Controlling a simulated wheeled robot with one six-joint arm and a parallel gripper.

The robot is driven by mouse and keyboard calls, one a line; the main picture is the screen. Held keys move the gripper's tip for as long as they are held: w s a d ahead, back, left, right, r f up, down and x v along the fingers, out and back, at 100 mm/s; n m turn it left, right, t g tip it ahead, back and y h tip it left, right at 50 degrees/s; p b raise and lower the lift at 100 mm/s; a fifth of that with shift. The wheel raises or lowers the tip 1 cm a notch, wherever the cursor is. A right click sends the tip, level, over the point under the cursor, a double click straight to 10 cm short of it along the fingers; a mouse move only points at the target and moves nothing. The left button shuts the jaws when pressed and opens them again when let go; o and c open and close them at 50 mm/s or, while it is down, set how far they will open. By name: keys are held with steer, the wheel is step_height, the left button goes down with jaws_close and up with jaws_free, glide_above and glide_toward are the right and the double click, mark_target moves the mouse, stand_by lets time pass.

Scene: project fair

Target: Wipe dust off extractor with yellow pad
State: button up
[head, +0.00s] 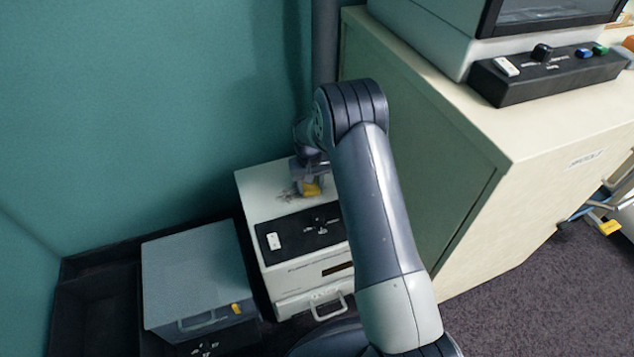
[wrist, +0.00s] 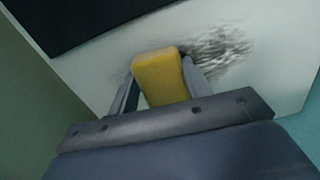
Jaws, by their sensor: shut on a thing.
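The extractor (head: 257,182) is a white box with a black control panel (head: 300,232) on its top, low between the teal wall and the cream cabinet. A grey dust patch (wrist: 222,45) lies on its white top; a little of it shows in the head view (head: 287,195). My gripper (wrist: 160,85) is shut on the yellow pad (wrist: 160,72), which also shows in the head view (head: 311,189). The pad is over the white top, beside the dust patch. I cannot tell whether it touches the surface. My arm hides the extractor's right side.
A grey-blue box (head: 190,270) with a handle stands left of the extractor. The cream cabinet (head: 540,190) rises close on the right, with a machine and a black switch panel (head: 540,75) on top. The teal wall (head: 150,100) is behind. Carpet (head: 540,285) is open at lower right.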

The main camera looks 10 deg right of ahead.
mark_target(277, 201)
steer(key=shift+s+a, duration=0.35)
steer(key=shift+a, duration=1.4)
steer(key=shift+s+a, duration=0.4)
steer(key=shift+a, duration=1.35)
steer(key=shift+s+a, duration=0.35)
steer(key=shift+a, duration=1.4)
steer(key=shift+f, duration=0.1)
steer(key=shift+b, duration=0.35)
